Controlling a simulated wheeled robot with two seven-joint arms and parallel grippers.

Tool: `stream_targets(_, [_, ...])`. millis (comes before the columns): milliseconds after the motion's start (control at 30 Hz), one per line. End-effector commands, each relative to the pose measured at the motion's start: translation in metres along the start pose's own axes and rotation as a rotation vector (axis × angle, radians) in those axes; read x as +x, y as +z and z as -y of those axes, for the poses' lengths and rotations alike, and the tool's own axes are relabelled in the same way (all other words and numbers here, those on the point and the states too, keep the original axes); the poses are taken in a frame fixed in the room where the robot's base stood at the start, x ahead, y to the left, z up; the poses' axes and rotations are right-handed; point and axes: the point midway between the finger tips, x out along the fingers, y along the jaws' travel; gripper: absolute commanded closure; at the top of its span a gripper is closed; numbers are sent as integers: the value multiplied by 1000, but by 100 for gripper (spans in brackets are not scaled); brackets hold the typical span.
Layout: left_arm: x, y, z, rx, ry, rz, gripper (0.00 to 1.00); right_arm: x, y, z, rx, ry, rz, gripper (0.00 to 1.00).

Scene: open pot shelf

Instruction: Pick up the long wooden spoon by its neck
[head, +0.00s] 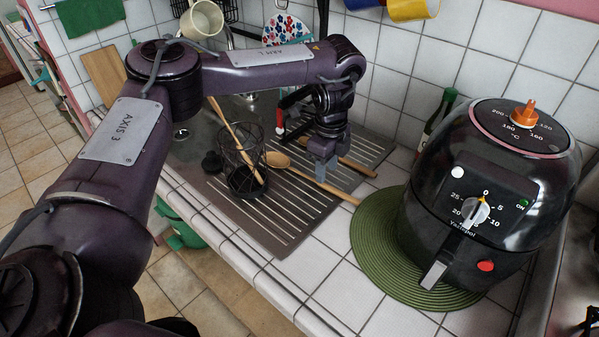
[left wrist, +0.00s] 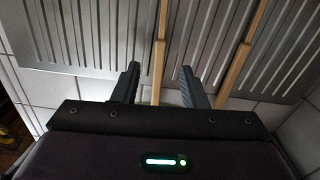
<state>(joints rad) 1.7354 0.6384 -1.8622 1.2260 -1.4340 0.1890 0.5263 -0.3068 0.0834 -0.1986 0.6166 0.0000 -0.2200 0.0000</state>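A long wooden spoon (head: 279,160) lies on the grooved metal drainboard (head: 287,212) in the head view. Its bowl is at the left, and its handle slants down to the right, past the drainboard's edge. My left gripper (head: 322,176) points down over the handle, a little to the right of the bowl. In the left wrist view, the left gripper (left wrist: 159,69) is open, and a wooden handle (left wrist: 162,30) runs between its two fingers. I cannot tell how far above it the fingertips are. My right gripper is not in view.
A second wooden utensil (head: 355,167) lies close by on the drainboard; a second handle (left wrist: 246,50) shows in the left wrist view. A wire holder (head: 238,165) with a wooden utensil stands left. A black air fryer (head: 470,190) on a green mat (head: 372,235) stands right.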

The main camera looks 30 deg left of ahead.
Motion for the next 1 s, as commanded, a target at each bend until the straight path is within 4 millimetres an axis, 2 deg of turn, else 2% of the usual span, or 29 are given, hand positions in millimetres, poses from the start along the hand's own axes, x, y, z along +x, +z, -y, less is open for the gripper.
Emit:
stream_targets(100, [16, 0, -4, 0, 4, 2, 61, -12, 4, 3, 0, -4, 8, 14])
stream_targets(233, [34, 0, -4, 0, 3, 1, 61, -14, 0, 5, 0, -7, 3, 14])
stream_targets(533, [41, 0, -3, 0, 0, 0, 61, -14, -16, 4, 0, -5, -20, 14])
stream_targets(833, [40, 0, -3, 0, 0, 0, 99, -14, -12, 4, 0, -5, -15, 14])
stream_targets(1000, [40, 0, -3, 0, 0, 0, 100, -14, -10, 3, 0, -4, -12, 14])
